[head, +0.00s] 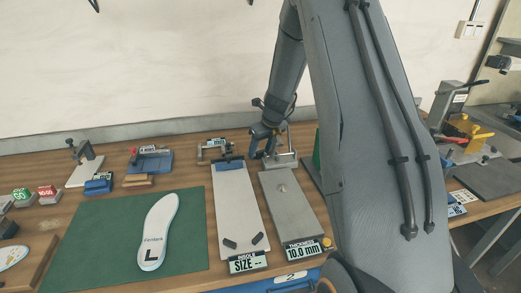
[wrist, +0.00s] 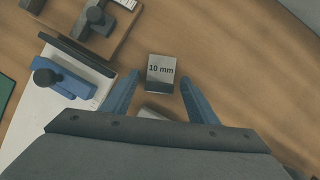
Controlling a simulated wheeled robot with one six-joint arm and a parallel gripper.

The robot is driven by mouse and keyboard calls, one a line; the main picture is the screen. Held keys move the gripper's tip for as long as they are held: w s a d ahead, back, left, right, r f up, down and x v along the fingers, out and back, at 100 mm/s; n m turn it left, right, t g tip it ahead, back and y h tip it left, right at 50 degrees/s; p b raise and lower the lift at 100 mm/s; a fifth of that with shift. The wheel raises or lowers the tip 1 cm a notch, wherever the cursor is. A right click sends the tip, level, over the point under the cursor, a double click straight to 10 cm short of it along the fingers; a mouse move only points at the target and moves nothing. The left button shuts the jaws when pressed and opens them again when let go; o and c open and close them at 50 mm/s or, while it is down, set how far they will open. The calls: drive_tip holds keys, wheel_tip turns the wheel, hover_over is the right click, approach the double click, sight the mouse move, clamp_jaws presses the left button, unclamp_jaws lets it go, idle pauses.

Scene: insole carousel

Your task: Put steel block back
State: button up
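The steel block (wrist: 160,70), a small grey block marked "10 mm", shows in the wrist view on the wooden table. My gripper (wrist: 160,80) is open, its two blue fingers on either side of the block in that view, with a visible gap on each side. In the head view my gripper (head: 262,148) is at the far end of the thickness gauge (head: 290,203), whose display reads 10.0 mm. I cannot make out the block in the head view.
The insole board (head: 236,205) with a blue clamp lies left of the gauge. A white insole (head: 158,230) marked L lies on the green mat (head: 100,245). Small fixtures (head: 150,160) stand along the back. Bare wood shows right of the block in the wrist view.

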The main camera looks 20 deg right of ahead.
drive_tip(key=shift+r, duration=0.1)
drive_tip(key=a+b+v, duration=0.1)
drive_tip(key=b+v, duration=0.1)
drive_tip(key=v, duration=1)
drive_tip(key=s+a+f+n+g, duration=0.1)
drive_tip(key=s+a+n, duration=0.4)
drive_tip(key=s+n, duration=0.4)
drive_tip(key=s+a+f+n+g, duration=0.1)
drive_tip(key=s+a+n, duration=0.4)
drive_tip(key=s+n, duration=0.4)
drive_tip(key=s+a+f+n+g, duration=0.1)
drive_tip(key=s+a+n, duration=0.4)
drive_tip(key=n, duration=0.9)
drive_tip(key=shift+s+a+f+n+h, duration=0.1)
drive_tip(key=shift+s+f+n+h, duration=0.15)
drive_tip(key=shift+s, duration=0.7)
drive_tip(key=shift+s+f+n+h, duration=0.15)
drive_tip(key=shift+s+f, duration=0.2)
drive_tip(key=shift+s, duration=0.6)
drive_tip(key=shift+s+a+f+n+g, duration=0.15)
drive_tip(key=shift+s+n+g, duration=0.15)
drive_tip(key=shift+s+n, duration=0.2)
